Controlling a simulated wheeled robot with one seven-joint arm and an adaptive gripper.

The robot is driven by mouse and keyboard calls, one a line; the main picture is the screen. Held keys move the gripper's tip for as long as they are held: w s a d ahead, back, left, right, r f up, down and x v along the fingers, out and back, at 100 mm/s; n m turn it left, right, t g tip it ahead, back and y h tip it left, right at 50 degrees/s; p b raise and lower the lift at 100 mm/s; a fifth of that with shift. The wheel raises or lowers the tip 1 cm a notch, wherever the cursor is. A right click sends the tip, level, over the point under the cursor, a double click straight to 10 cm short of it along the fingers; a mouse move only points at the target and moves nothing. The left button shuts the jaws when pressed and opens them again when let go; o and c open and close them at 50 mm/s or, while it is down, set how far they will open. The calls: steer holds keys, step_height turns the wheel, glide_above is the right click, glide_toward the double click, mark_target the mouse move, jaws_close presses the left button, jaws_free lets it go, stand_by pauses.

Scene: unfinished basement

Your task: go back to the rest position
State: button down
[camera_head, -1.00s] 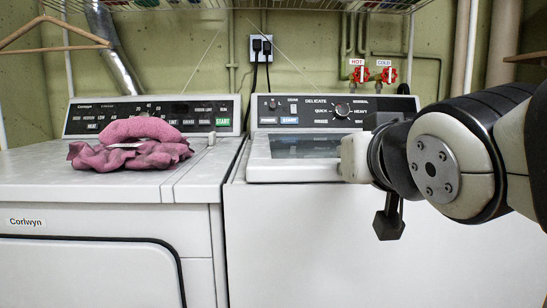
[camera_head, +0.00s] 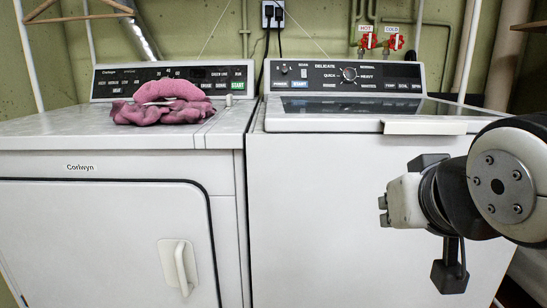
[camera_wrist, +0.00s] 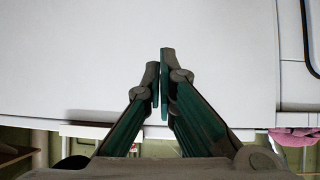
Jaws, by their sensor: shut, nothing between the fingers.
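My gripper (camera_head: 383,210) is at the right in the head view, in front of the washer's white front panel and below its top edge. In the wrist view my gripper (camera_wrist: 160,84) points at a plain white surface, with its two green-sided fingers together and nothing between them. The wrist and part of the arm come in from the right edge. The head view does not show the exact gap between the fingertips and the panel.
The washer (camera_head: 330,200) has its lid (camera_head: 365,106) down, with a pale front lip. The dryer (camera_head: 110,235) stands to the left, its door handle (camera_head: 178,266) sticking out. A pink cloth (camera_head: 165,103) lies on the dryer. Red taps (camera_head: 368,41) are behind.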

steer(key=s+d+f+g+y+p, duration=0.1)
steer(key=s+f+g, duration=0.4)
steer(key=s, duration=0.6)
steer(key=s+d+f+g+p, duration=0.1)
steer(key=s+f+g, duration=0.4)
steer(key=s, duration=0.6)
step_height(320, 180, up, 40)
steer(key=t+p, duration=0.3)
steer(key=p, duration=3.4)
steer(key=shift+n, duration=0.3)
